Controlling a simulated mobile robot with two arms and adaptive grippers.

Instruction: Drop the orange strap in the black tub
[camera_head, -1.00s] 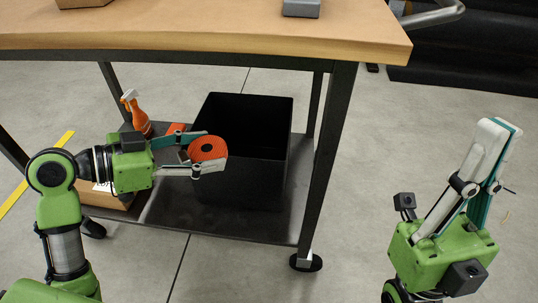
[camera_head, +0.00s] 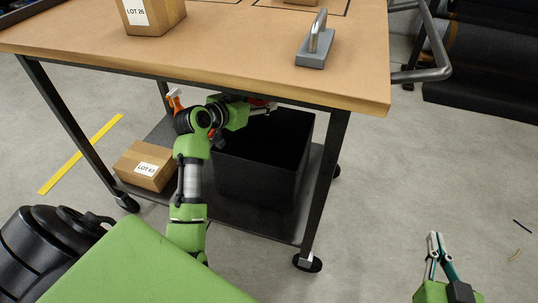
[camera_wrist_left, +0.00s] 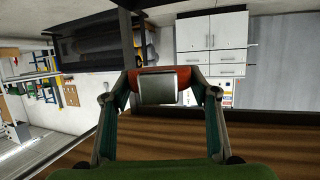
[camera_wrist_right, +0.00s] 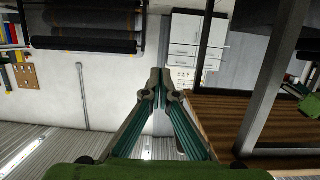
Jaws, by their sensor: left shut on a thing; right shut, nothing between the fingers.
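The orange strap is mostly hidden in the head view. In the left wrist view the strap (camera_wrist_left: 150,71) sits between the fingertips, with a grey part at its middle.
The tabletop (camera_head: 230,58) overhangs the tub and carries a box (camera_head: 150,15) and a grey handled block (camera_head: 315,45). A cart leg (camera_head: 325,190) stands right of the tub. A cardboard box (camera_head: 145,165) and an orange spray bottle (camera_head: 175,102) are on the left of the shelf.

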